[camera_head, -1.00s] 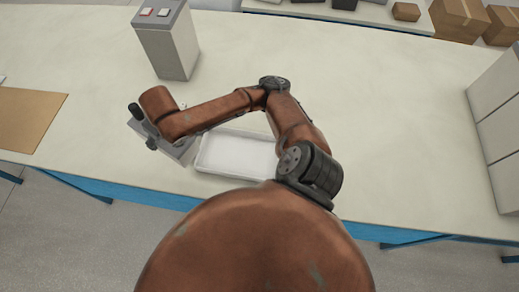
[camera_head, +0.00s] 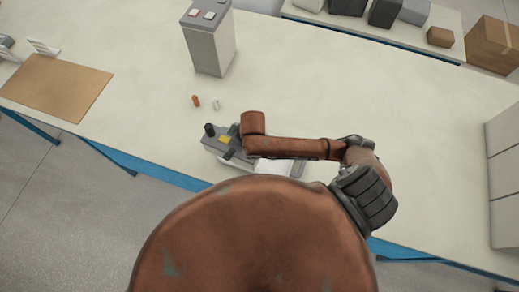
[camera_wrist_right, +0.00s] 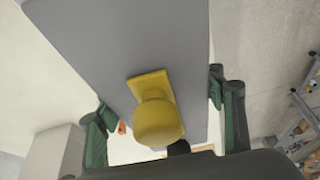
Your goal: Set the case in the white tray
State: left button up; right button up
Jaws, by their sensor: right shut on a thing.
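The grey case (camera_head: 213,146) is in the head view, left of centre, with a yellow knob and a black post on top. Its grey face fills much of the right wrist view (camera_wrist_right: 95,50), with the yellow knob below the middle. My right gripper (camera_head: 233,142) is shut on the case; its green-lined fingers also show in the wrist view (camera_wrist_right: 162,104), one on each side. The white tray (camera_head: 266,168) lies behind my arm, with only part visible. The case is at the tray's left end; I cannot tell whether they touch. My left gripper is not in view.
A tall grey box (camera_head: 208,45) with coloured buttons stands behind the case. A small orange piece (camera_head: 196,101) and a small pale piece (camera_head: 216,105) lie between them. A brown mat (camera_head: 55,87) is at the left. Grey blocks (camera_head: 505,165) stand at the right. The table's middle right is clear.

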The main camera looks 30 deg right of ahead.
jog(key=shift+s+a+f+n+p, duration=0.2)
jog(key=shift+s+a+n+p, duration=0.3)
jog(key=shift+s, duration=0.35)
jog(key=shift+s+d+f, duration=0.1)
jog(key=shift+d+f, duration=0.1)
jog(key=shift+f, duration=0.05)
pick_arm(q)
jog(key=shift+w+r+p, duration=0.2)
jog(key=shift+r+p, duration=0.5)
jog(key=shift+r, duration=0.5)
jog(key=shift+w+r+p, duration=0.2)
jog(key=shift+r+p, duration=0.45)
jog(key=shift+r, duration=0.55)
pick_arm(e)
jog(key=shift+w+d+f, duration=0.35)
jog(key=shift+d+f, duration=1.8)
jog(key=shift+d, duration=0.05)
jog(key=shift+w+d+f, duration=0.35)
jog(key=shift+d+f, duration=1.8)
jog(key=shift+d, duration=0.05)
jog(key=shift+w+d+f, duration=0.35)
jog(key=shift+d+f, duration=1.8)
jog(key=shift+d, duration=0.05)
jog(key=o, duration=1.5)
jog(key=shift+f, duration=0.1)
